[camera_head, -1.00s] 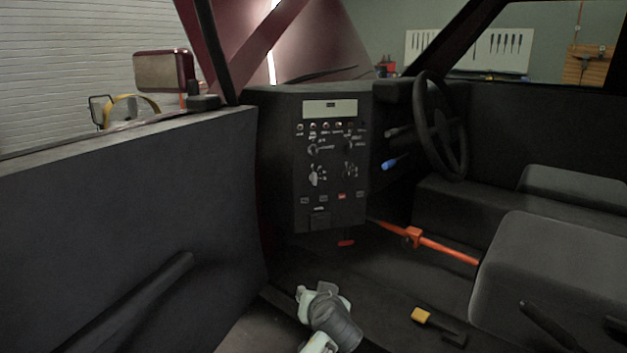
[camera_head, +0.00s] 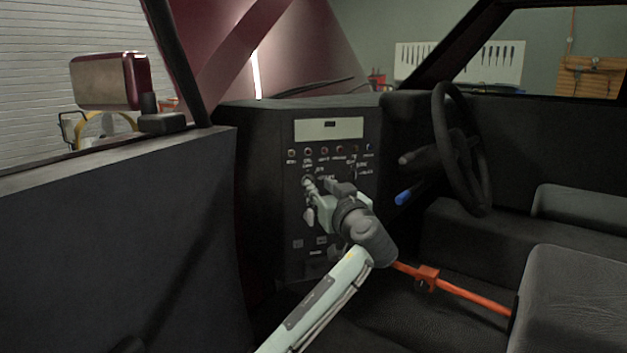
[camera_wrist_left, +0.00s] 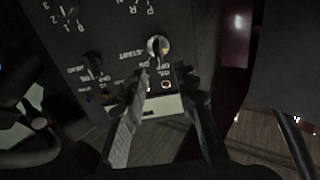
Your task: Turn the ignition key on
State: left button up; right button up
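The ignition switch (camera_wrist_left: 158,47), a round metal face with a key-like piece, sits on the dark dash panel (camera_head: 268,200) beside START, ON and OFF markings. In the head view it is the upper left switch (camera_head: 308,181), partly crowded by my gripper. My left gripper (camera_head: 326,190) is in front of the panel. In the left wrist view its two dark fingers (camera_wrist_left: 162,78) are spread and empty. The switch shows just beyond the gap between the fingertips, and contact cannot be told. My right gripper is not in view.
Other knobs sit close by, such as one (camera_wrist_left: 95,62) in the left wrist view and a pale one (camera_head: 309,214) below the switch. The steering wheel (camera_head: 440,150) and a blue-tipped lever (camera_head: 404,197) are to the right. The door (camera_head: 110,240) stands at the left.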

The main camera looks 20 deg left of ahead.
aim_at(313, 180)
pick_arm(q)
jog(key=x, duration=0.5)
jog(key=shift+f, duration=0.1)
jog(key=shift+c, duration=0.4)
grip_shut()
